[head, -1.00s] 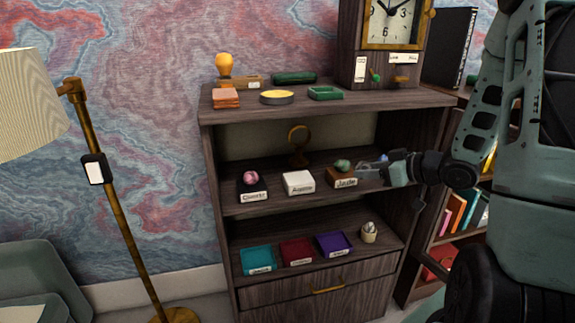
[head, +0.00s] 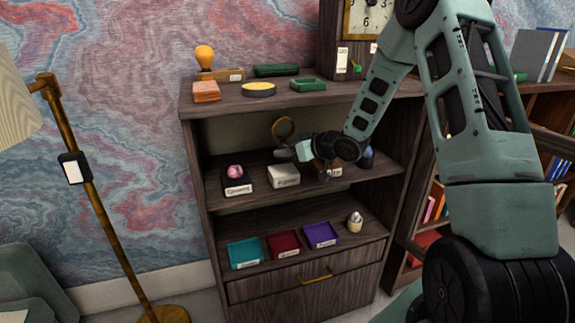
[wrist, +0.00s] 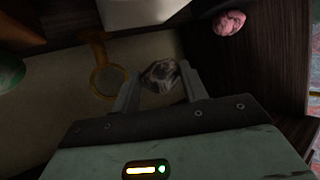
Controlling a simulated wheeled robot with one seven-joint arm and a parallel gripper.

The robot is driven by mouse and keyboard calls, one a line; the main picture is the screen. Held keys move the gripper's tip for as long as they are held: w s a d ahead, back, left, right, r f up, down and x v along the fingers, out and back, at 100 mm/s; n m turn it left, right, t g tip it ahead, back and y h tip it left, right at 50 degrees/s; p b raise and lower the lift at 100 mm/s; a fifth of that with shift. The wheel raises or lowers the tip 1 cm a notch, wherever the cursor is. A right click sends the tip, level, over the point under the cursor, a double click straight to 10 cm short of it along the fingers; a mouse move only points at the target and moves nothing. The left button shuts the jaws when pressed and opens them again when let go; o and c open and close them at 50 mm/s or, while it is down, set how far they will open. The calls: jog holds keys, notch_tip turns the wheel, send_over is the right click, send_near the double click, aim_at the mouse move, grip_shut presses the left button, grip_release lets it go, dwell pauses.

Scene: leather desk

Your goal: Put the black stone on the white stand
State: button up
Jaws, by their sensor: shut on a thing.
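My gripper (wrist: 160,88) is shut on a dark stone with pale streaks (wrist: 161,74), the black stone, held between its fingertips in the wrist view. In the head view my gripper (head: 288,153) is over the middle shelf, just above and behind the white stand; the stone cannot be made out there. The white stand (head: 284,177) is a labelled block with nothing seen on its top. Part of it shows at the top of the wrist view (wrist: 140,10), apart from the stone.
A pink stone (head: 235,171) sits on a black stand (head: 237,187) to the left. A brown stand (head: 319,168), partly hidden by my arm, is to the right; a green stone (wrist: 9,72) shows in the wrist view. A gold ring ornament (head: 283,127) stands behind. The upper board is above.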

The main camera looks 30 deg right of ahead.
aim_at(287, 171)
notch_tip(287, 171, down, 4)
jog(key=shift+a+f, duration=0.1)
jog(key=shift+f, duration=0.1)
jog(key=shift+w+f, duration=0.1)
jog(key=shift+w, duration=0.1)
jog(key=shift+f, duration=0.1)
jog(key=shift+f, duration=0.15)
jog(key=o, duration=1)
jog(key=shift+r, duration=0.2)
